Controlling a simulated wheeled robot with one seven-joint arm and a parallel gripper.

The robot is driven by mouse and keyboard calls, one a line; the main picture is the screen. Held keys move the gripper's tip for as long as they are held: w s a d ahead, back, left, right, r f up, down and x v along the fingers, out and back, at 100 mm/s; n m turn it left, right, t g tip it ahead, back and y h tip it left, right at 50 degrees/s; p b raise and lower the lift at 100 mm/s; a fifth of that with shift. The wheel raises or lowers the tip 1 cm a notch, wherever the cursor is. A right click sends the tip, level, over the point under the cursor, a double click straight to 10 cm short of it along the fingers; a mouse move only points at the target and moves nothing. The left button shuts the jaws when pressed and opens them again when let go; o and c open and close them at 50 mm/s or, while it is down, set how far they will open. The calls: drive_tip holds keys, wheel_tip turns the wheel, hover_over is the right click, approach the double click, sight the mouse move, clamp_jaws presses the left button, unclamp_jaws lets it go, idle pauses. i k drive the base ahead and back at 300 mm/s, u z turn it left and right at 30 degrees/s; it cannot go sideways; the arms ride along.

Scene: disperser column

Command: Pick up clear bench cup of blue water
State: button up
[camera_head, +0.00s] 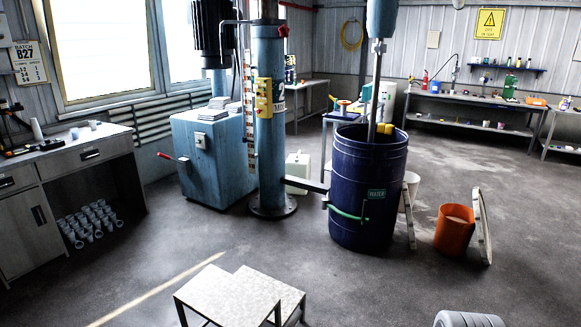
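I cannot make out a clear cup of blue water for certain. The left bench (58,157) carries a pale upright cup (36,128) and small pale cup-like items (75,132) near its back edge; their contents are too small to tell.
A dark blue drum (345,205) labelled WATER stands right of the blue disperser column (270,150). A two-level step (232,297) stands in the near foreground. An orange bucket (453,237) is at right. Open floor lies between the left bench and the step.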

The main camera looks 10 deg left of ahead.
sight(74, 132)
drive_tip(key=i, duration=4.65)
drive_tip(key=u, duration=2.35)
drive_tip(key=i, duration=3.65)
drive_tip(key=u, duration=1.65)
drive_tip(key=i, duration=1.9)
drive_tip(key=z, duration=0.05)
